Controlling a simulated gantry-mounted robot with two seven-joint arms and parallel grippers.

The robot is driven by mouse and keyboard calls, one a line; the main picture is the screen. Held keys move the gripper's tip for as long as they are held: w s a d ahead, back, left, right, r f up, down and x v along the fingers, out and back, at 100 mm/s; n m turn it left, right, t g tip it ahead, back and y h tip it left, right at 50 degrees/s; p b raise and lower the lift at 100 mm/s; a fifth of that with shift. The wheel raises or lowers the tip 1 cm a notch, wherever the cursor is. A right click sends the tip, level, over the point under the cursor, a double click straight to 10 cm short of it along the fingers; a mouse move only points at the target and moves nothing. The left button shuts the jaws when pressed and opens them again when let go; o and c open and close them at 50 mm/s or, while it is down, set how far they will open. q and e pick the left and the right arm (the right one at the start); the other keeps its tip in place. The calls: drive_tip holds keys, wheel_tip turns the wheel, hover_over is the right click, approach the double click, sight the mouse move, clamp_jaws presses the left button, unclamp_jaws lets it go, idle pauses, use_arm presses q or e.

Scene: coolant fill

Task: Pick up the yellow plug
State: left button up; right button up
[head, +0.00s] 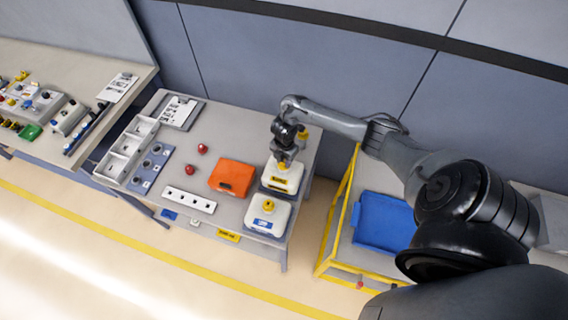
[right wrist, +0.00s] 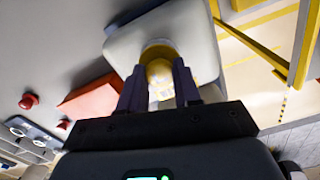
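My right gripper (head: 285,162) points down over the rear white canister (head: 281,179), which has a yellow label on its front. In the right wrist view, a round yellow plug (right wrist: 158,68) shows at and between the fingertips of the gripper (right wrist: 160,88), with the pale canister top (right wrist: 196,38) around it. The fingers stand apart, one on each side of the plug; I cannot tell whether they touch it. In the head view the gripper hides this plug. A second yellow plug (head: 268,205) sits on the front white canister (head: 262,222). My left gripper is out of view.
An orange-red box (head: 232,177) lies left of the canisters. A white socket strip (head: 189,200), red knobs (head: 190,169) and a grey tray (head: 126,147) are further left. A blue bin (head: 382,222) in a yellow-framed cart stands to the right, across a gap.

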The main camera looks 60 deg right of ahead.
drive_tip(key=c, duration=0.4)
drive_tip(key=shift+r, duration=0.5)
drive_tip(key=r, duration=0.3)
drive_tip(key=shift+s+d+r, duration=0.2)
drive_tip(key=shift+d, duration=0.05)
drive_tip(key=shift+s+d+r+b, duration=0.3)
drive_tip(key=shift+s+d+r, duration=0.8)
drive_tip(key=shift+s+d, duration=0.2)
drive_tip(key=shift+s+d+r+b, duration=0.25)
drive_tip(key=shift+s+d+r, duration=0.9)
drive_tip(key=shift+s, duration=0.25)
drive_tip(key=shift+s+d+r+b, duration=0.3)
drive_tip(key=shift+s+d+r, duration=0.75)
drive_tip(key=shift+s+d, duration=0.25)
